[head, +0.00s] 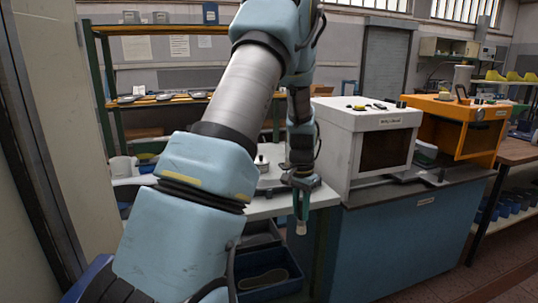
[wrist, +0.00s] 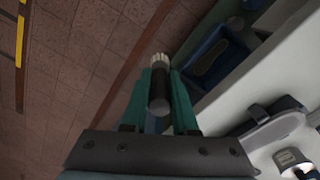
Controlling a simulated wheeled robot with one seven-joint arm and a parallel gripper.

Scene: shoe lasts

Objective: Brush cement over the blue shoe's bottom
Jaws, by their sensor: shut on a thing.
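My gripper (head: 301,203) hangs beside the front edge of the white table. In the wrist view its teal fingers (wrist: 159,82) are shut on a brush (wrist: 158,104) with a dark handle and pale bristles. The bristles point away from the gripper, over the tiled floor, touching nothing. In the head view the pale brush tip (head: 301,228) points down. A small white pot with a dark top (head: 262,161) stands on the table; a similar item shows in the wrist view (wrist: 291,160). I cannot make out the blue shoe for certain.
Below the white table (head: 262,209) is a blue crate (head: 292,286) holding a dark sole. A grey holder with a dark piece (wrist: 262,127) lies on the table. A white box machine (head: 345,145) and an orange one (head: 440,128) stand on the blue-fronted bench to the right.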

